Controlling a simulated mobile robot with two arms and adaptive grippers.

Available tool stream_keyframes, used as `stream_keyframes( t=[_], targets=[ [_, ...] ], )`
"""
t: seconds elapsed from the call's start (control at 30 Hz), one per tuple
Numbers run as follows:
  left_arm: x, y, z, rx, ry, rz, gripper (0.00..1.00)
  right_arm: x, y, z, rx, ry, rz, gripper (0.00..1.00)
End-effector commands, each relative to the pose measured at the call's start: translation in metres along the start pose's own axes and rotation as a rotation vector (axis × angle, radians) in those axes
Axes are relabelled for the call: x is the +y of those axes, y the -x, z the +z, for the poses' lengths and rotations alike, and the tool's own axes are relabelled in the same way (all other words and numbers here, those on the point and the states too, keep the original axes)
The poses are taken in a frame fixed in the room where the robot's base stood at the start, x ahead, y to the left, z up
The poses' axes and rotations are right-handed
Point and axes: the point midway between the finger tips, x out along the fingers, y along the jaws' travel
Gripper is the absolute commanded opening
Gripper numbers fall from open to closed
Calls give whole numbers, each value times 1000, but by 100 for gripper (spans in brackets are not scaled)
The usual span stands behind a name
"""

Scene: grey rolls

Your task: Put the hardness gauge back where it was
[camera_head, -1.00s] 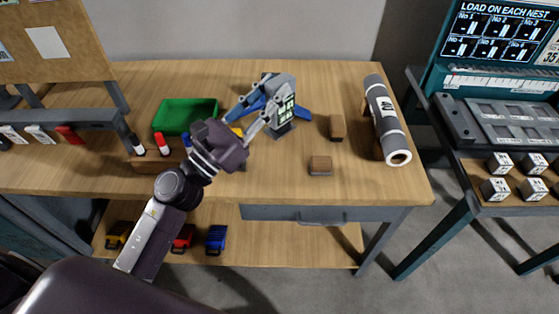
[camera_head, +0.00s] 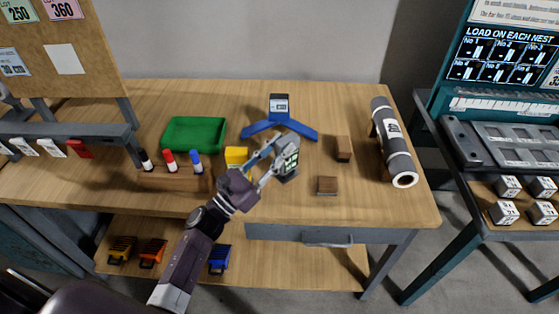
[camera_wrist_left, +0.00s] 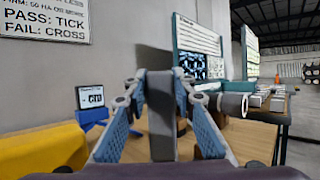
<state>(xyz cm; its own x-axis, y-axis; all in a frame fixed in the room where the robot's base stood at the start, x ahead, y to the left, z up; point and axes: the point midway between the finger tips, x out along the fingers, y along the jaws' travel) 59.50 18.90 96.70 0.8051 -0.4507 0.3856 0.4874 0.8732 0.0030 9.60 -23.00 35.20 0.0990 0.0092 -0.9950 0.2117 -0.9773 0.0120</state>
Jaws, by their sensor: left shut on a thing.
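My left gripper (camera_head: 277,156) is shut on the hardness gauge (camera_head: 289,160), a grey device with a green-lit face, held upright. In the left wrist view the gauge (camera_wrist_left: 162,115) is a grey slab between the two blue-grey fingers. A blue stand with spread legs (camera_head: 279,127) and a small labelled display (camera_head: 279,106) on top is just behind the gauge, apart from it. It also shows in the left wrist view (camera_wrist_left: 91,113), left of the fingers. I cannot tell whether the gauge's foot touches the bench. My right gripper is not in view.
A teal machine stand (camera_head: 470,215) is beyond the right edge.

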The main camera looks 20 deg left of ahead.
Motion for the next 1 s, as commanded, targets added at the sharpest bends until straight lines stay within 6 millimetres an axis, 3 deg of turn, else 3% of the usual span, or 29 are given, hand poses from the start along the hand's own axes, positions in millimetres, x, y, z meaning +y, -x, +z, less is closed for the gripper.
stream_keyframes(
  t=[0.4,0.83,0.87,1.0],
  targets=[
    [0,15,-37,-3,2,1,0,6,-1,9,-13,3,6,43],
    [0,18,-43,-3,0,0,0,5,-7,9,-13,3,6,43],
    [0,18,-43,-1,0,0,26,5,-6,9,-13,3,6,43],
    [0,18,-42,0,1,0,42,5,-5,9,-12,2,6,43]
  ],
)
